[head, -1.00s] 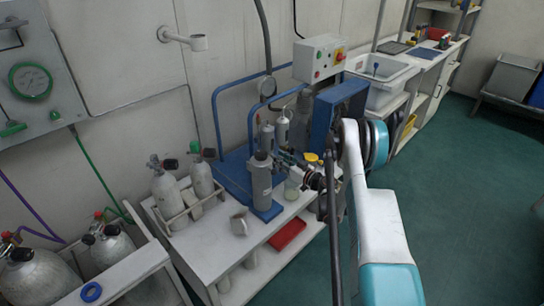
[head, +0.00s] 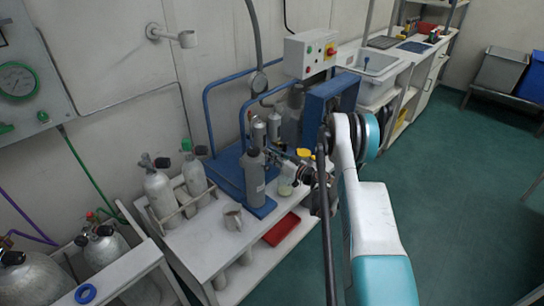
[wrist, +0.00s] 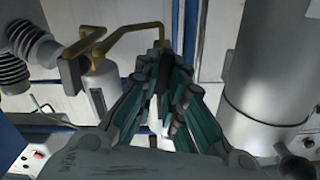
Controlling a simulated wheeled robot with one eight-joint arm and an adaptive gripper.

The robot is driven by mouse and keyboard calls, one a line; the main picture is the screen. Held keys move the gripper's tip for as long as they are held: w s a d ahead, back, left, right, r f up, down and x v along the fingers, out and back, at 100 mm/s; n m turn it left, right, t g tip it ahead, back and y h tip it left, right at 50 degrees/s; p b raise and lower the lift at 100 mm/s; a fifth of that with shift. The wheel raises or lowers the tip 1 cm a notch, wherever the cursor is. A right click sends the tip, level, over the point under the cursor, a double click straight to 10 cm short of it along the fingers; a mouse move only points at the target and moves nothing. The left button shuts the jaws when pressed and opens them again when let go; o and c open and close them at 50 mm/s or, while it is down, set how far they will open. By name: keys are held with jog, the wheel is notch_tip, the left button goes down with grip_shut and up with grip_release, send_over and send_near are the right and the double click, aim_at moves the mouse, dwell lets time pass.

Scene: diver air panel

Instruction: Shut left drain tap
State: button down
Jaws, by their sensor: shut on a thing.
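My gripper (wrist: 163,85) is closed in the wrist view, with its fingers around a small dark piece, apparently the left drain tap (wrist: 162,74). The fingers hide most of that piece, so its lever angle cannot be told. Brass pipework (wrist: 122,38) runs just behind and left of the fingertips, above a pale canister (wrist: 103,85). In the head view my gripper (head: 283,160) reaches in from the right, beside the compressor's small grey filter canisters (head: 274,125). The tap is too small to make out there.
A tall grey cylinder (head: 254,178) stands close to my gripper on the blue base; a large grey cylinder (wrist: 278,65) fills the wrist view's right.

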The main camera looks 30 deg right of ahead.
jog(key=m, duration=0.4)
jog(key=shift+d+f, duration=0.1)
jog(key=shift+d, duration=0.1)
jog(key=m, duration=0.4)
jog(key=shift+w+d+f, duration=0.1)
jog(key=shift+d+f, duration=0.05)
jog(key=shift+d+f+m, duration=0.1)
jog(key=shift+f+m, duration=0.1)
jog(key=shift+m, duration=1.55)
jog(key=shift+d+f+m, duration=0.1)
jog(key=shift+f+m, duration=0.05)
jog(key=shift+m, duration=1.6)
jog(key=c, duration=1.7)
grip_release()
